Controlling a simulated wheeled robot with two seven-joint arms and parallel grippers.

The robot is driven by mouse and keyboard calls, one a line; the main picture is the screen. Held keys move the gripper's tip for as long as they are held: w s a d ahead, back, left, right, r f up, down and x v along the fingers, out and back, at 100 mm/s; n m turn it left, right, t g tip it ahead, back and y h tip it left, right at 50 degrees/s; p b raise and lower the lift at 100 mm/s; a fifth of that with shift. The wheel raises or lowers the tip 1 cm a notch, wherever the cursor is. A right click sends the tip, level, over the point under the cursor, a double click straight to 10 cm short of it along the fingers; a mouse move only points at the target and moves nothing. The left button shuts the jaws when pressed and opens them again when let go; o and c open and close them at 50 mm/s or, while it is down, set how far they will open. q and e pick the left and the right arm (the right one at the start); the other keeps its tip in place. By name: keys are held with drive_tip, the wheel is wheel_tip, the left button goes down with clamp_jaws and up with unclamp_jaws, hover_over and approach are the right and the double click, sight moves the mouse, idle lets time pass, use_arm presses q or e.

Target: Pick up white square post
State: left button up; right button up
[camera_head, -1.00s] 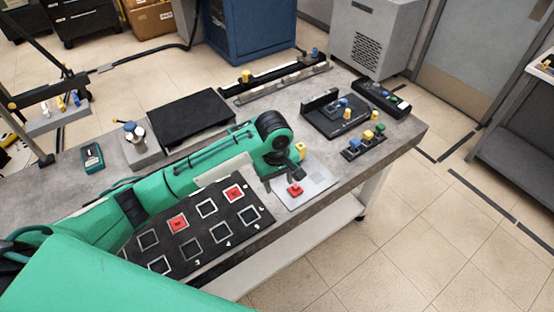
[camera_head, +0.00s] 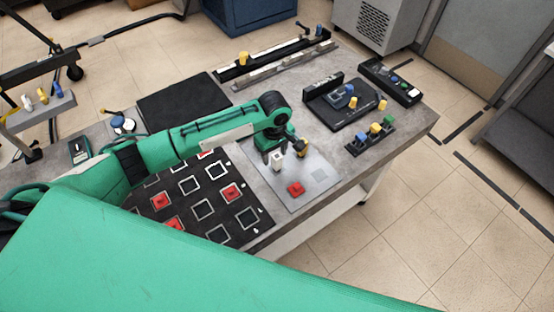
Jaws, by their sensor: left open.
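The white square post (camera_head: 278,162) stands upright on the grey metal plate (camera_head: 322,176) beside the mat. My left gripper (camera_head: 283,153) is open over it, its dark fingers pointing down on either side of the post. I cannot tell whether a finger touches it. A red square piece (camera_head: 296,188) lies on the same plate, nearer the front edge. My right gripper is not in view.
A black mat with white squares (camera_head: 222,212) and several red pieces lies left of the plate. A row of coloured posts (camera_head: 374,133), a black device (camera_head: 345,101) and a button box (camera_head: 391,81) stand to the right. A black rail (camera_head: 272,58) lies behind.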

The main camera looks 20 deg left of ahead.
sight(277, 162)
use_arm(q)
drive_tip(key=shift+w+d+f+p, duration=0.15)
drive_tip(key=shift+f+p, duration=0.4)
drive_tip(key=shift+f, duration=0.4)
wheel_tip(277, 162, down, 3)
drive_tip(key=shift+w+d+f+p, duration=0.1)
drive_tip(key=shift+f+p, duration=0.05)
drive_tip(key=shift+p, duration=0.3)
drive_tip(key=shift+f, duration=0.2)
drive_tip(key=c, duration=0.9)
drive_tip(key=shift+c, duration=1)
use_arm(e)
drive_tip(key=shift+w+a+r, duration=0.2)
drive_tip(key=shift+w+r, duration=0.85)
